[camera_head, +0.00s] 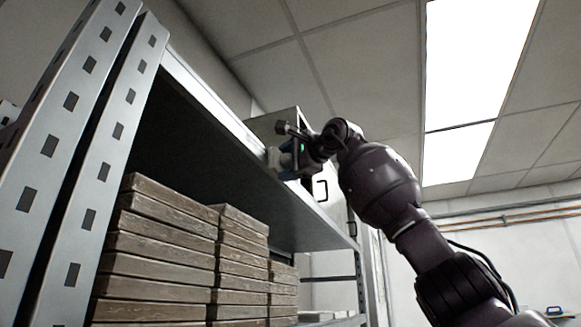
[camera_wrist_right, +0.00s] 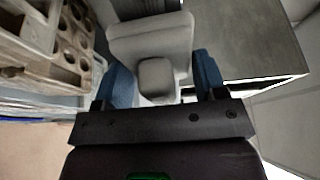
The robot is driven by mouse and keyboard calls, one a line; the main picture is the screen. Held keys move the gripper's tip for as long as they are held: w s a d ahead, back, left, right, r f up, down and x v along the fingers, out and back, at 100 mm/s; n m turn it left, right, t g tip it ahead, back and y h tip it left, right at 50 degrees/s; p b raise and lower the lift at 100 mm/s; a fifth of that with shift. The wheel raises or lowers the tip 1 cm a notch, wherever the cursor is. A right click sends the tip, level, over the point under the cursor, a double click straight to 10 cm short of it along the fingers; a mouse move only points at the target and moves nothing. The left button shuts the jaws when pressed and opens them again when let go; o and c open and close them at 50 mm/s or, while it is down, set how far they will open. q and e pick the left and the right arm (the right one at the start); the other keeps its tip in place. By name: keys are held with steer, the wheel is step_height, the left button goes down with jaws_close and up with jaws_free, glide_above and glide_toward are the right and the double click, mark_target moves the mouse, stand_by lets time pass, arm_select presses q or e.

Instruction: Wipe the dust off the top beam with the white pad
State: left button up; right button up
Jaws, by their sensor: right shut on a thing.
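The top beam (camera_head: 215,108) is the pale front edge of the shelving unit's upper shelf, running from upper left down to the right in the head view. My right gripper (camera_head: 286,160) is at the beam about midway along it. In the right wrist view its blue fingers (camera_wrist_right: 162,82) are shut on the grip block of the white pad (camera_wrist_right: 150,32). The pad's face is turned away there. The pad looks close against the beam, but I cannot tell if it touches. I cannot make out dust on the beam. My left gripper is out of view.
Stacks of brown wooden moulds (camera_head: 160,245) fill the shelf below the beam. A perforated metal upright (camera_head: 85,130) stands at the left. A grey cabinet (camera_head: 290,122) with dark handles stands behind my right gripper. The space to the right of my right arm is open.

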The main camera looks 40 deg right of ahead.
mark_target(233, 123)
steer(key=shift+s+a, duration=0.25)
steer(key=shift+a, duration=0.2)
steer(key=shift+s+a, duration=0.2)
steer(key=shift+a, duration=0.25)
steer(key=shift+a, duration=0.1)
steer(key=shift+s+a+b, duration=0.15)
steer(key=shift+s+a, duration=1.4)
steer(key=shift+a, duration=1.05)
steer(key=shift+s+a+b, duration=0.15)
steer(key=shift+s+a, duration=1.4)
steer(key=shift+a, duration=1)
steer(key=shift+s+a+b, duration=0.15)
steer(key=shift+s+a, duration=1.4)
steer(key=shift+a, duration=1.05)
steer(key=shift+s+d, duration=0.1)
steer(key=shift+s+d, duration=0.5)
steer(key=shift+s, duration=0.35)
steer(key=shift+s+d, duration=0.45)
steer(key=shift+s, duration=0.35)
steer(key=shift+s+d, duration=0.5)
steer(key=shift+s, duration=0.35)
steer(key=s, duration=0.1)
steer(key=s+d, duration=0.1)
steer(key=shift+s+d, duration=0.3)
